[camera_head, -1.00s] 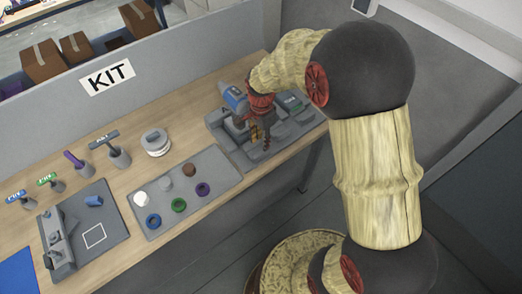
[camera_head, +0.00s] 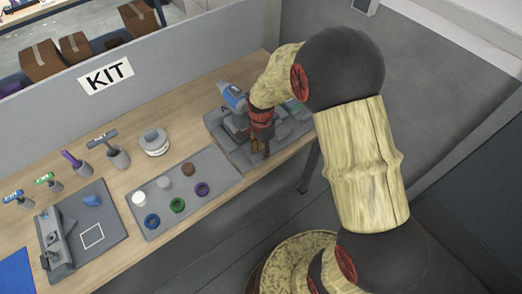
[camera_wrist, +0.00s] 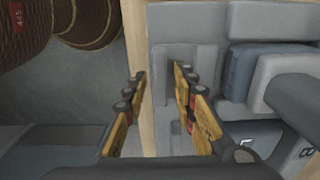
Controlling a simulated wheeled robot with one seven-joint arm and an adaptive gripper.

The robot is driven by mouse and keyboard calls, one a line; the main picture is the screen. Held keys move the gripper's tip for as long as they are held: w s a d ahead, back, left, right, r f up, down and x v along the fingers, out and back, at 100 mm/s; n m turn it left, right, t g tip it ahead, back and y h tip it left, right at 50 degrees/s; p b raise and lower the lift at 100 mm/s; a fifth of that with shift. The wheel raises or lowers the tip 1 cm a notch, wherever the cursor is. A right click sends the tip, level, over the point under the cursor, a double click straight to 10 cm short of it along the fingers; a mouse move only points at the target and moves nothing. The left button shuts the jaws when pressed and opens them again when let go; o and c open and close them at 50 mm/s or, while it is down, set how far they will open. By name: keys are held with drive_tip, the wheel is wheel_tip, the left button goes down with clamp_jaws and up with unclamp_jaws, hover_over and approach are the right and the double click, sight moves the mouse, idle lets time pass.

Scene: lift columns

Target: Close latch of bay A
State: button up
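The grey bay fixture (camera_head: 222,136) sits at the right end of the bench, with a blue-topped part (camera_head: 233,97) standing on it. My gripper (camera_head: 261,153) is low over the fixture's front side. In the wrist view my gripper (camera_wrist: 159,73) has its two fingers apart, with nothing seen between them but the bench edge and the fixture's edge. The right finger overlaps a grey raised part of the fixture (camera_wrist: 175,22); I cannot tell whether it touches. A blue-grey block (camera_wrist: 250,70) and a dark rounded bar (camera_wrist: 298,98) lie to its right. Bay A's latch cannot be made out clearly.
A grey tray (camera_head: 218,187) with several rings and round pieces lies left of the fixture. A white round stack (camera_head: 155,142), several labelled tools in holders and a dark board (camera_head: 112,215) stand farther left. A partition with a KIT sign (camera_head: 106,76) runs behind.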

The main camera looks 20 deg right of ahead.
drive_tip(key=c, duration=0.6)
clamp_jaws()
